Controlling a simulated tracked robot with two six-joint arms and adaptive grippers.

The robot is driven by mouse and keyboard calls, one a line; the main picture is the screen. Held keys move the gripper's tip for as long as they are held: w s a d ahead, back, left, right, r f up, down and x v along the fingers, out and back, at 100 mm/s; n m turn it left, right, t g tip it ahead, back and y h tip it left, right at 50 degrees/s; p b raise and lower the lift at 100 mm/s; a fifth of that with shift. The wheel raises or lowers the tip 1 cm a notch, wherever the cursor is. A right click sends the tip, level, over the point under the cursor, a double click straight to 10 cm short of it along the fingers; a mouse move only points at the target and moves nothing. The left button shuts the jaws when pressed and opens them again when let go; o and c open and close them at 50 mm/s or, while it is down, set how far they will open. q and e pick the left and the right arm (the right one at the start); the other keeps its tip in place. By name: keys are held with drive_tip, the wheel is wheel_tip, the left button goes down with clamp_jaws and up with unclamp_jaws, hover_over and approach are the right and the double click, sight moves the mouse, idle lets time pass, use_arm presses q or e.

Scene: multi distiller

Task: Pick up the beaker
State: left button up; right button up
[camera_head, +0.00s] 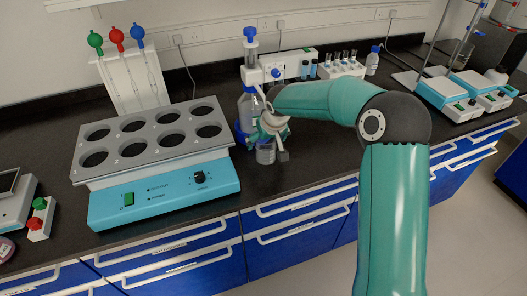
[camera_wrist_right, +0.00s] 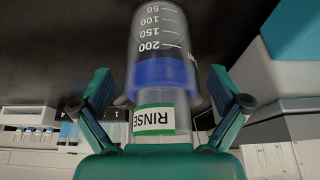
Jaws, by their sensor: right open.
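The beaker (camera_head: 265,155) is a small clear vessel standing upright on the dark bench, beside the bottle at the front of the dispenser. In the right wrist view the beaker (camera_wrist_right: 158,28) shows upside down, with white graduation marks, a blue band and a green-edged RINSE label in line with it. My right gripper (camera_head: 271,127) is at the beaker's upper part and partly hides it. In the wrist view the right gripper (camera_wrist_right: 160,85) is open, with one finger on each side of the beaker; contact cannot be made out. My left gripper is out of view.
A blue-capped dispenser bottle (camera_head: 246,105) stands close behind the beaker. A grey block heater with round wells (camera_head: 155,122) sits just left. A rack of vials (camera_head: 342,68) and a small bottle (camera_head: 372,62) stand at the back. Bench (camera_head: 315,160) is clear right of the beaker.

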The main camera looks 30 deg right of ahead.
drive_tip(key=x, duration=0.3)
drive_tip(key=shift+b, duration=0.35)
drive_tip(key=shift+w+f, duration=0.1)
drive_tip(key=shift+w, duration=0.1)
drive_tip(key=shift+a, duration=0.1)
drive_tip(key=shift+s, duration=0.2)
drive_tip(key=c, duration=1.1)
drive_tip(key=shift+c, duration=0.6)
